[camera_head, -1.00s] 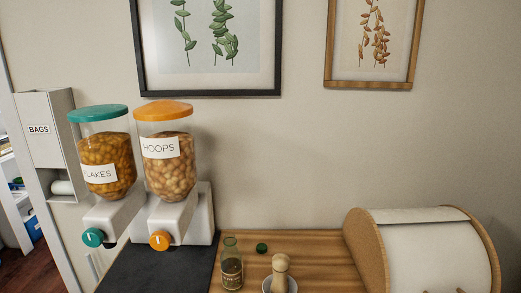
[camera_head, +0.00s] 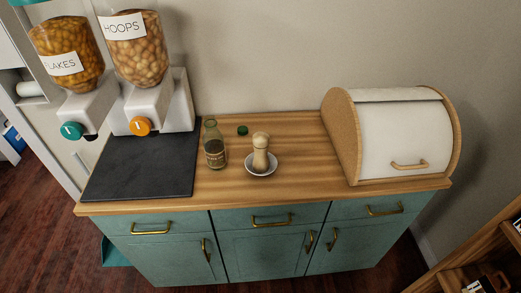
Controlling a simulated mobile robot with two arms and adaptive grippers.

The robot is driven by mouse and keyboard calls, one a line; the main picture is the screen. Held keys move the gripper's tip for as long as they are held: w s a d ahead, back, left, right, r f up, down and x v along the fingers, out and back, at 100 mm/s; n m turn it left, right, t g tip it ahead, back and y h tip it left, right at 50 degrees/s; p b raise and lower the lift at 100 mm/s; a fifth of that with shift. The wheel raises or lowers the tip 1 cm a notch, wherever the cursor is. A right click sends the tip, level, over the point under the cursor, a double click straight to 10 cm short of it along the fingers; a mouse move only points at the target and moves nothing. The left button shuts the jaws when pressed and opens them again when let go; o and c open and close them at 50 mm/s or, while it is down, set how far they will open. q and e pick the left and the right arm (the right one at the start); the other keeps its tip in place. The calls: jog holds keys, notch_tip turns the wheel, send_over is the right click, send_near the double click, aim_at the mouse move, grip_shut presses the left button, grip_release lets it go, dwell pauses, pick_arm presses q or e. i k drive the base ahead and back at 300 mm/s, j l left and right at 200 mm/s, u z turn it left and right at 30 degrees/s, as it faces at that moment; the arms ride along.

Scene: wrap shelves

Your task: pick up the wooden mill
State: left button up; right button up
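The wooden mill (camera_head: 261,153) is pale wood with a rounded knob on top. It stands upright on a small white saucer (camera_head: 261,170) in the middle of the wooden counter (camera_head: 300,176). Neither of my grippers shows in the head view.
A glass bottle (camera_head: 215,150) stands close left of the mill, with a green cap (camera_head: 242,130) behind. A white bread box (camera_head: 405,135) is at right. The counter front is clear.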

aim_at(262, 164)
jog(key=j+z, duration=0.15)
jog(key=j, duration=1.45)
